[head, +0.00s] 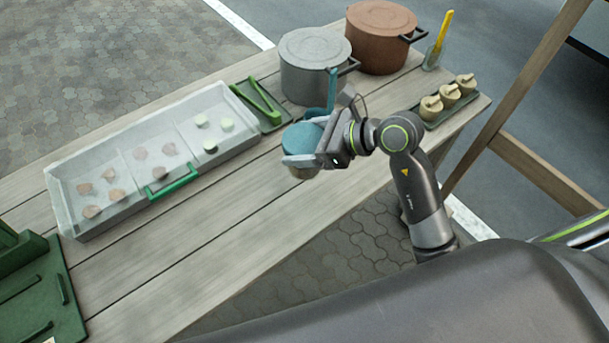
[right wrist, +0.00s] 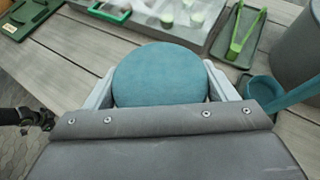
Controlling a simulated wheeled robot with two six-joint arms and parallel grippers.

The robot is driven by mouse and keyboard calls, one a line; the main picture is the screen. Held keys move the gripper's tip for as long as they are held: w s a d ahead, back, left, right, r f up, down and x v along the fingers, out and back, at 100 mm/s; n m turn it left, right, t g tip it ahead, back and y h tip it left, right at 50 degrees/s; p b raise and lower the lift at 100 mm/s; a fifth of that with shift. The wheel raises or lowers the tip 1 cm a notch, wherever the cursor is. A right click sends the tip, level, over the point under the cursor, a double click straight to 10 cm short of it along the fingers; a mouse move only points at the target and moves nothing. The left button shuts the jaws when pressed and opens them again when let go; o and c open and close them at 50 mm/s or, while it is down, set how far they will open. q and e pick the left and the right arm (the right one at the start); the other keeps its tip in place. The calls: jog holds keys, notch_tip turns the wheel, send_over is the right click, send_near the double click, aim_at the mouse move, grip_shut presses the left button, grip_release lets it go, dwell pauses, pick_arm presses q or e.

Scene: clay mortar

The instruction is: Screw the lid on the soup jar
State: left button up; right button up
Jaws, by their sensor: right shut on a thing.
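My right gripper (head: 304,146) comes in from the right and is shut on the lid, with a finger on either side. In the right wrist view the teal lid (right wrist: 160,75) fills the space between the two pale fingers and hides the jar beneath it. My left gripper is not in view.
A teal ladle (head: 331,92) and a grey pot (head: 315,75) stand just behind, with a brown pot (head: 381,45) beyond. A clear-walled tray (head: 110,215) lies left, green tongs (head: 262,98) behind. Small cups in a tray (head: 430,123) stand right.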

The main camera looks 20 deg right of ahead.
notch_tip(320, 180, down, 4)
jog(key=shift+f, duration=0.15)
jog(key=shift+f, duration=1.85)
jog(key=shift+f, duration=0.2)
jog(key=o, duration=1.9)
jog(key=shift+r, duration=0.15)
jog(key=shift+b+v, duration=0.4)
jog(key=shift+v, duration=5.6)
